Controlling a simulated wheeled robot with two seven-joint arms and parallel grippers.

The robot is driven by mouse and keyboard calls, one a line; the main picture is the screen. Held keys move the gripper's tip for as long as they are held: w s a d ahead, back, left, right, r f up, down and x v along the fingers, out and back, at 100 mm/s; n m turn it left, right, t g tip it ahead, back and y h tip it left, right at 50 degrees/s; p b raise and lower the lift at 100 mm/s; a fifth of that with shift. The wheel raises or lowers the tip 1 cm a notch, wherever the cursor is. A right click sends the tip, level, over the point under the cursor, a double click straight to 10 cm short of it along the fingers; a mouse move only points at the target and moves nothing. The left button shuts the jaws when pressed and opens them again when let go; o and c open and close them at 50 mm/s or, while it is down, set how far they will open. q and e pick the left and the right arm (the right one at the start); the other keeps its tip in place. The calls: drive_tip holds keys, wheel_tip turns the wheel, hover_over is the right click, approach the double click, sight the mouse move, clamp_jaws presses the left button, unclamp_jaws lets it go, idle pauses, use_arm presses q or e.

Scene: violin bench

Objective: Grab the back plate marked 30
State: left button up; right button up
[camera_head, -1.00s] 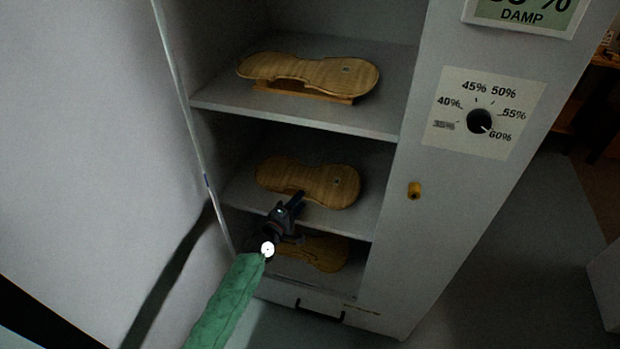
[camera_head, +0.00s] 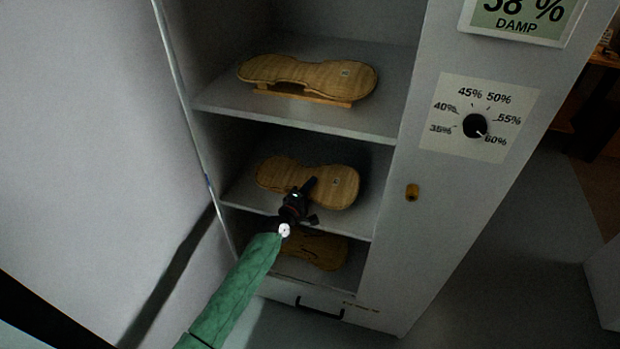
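Three violin back plates lie in an open cabinet, one per shelf: the top plate (camera_head: 300,75), the middle plate (camera_head: 280,175) and the bottom plate (camera_head: 322,252). The top and middle plates each bear a small mark near the right end, too small to read; no number can be made out on the bottom one. My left gripper (camera_head: 308,193), on a green-sleeved arm, is at the front edge of the middle plate and overlaps it in the picture. I cannot tell whether it touches the plate or how its fingers stand. My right gripper is not in view.
The top plate rests on a wooden support (camera_head: 300,95). Shelf edges (camera_head: 300,122) lie above and below my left gripper. The cabinet's right post carries a dial (camera_head: 475,126) and a display reading DAMP (camera_head: 520,18). A dark handle (camera_head: 320,308) is at the bottom.

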use_arm(q)
clamp_jaws()
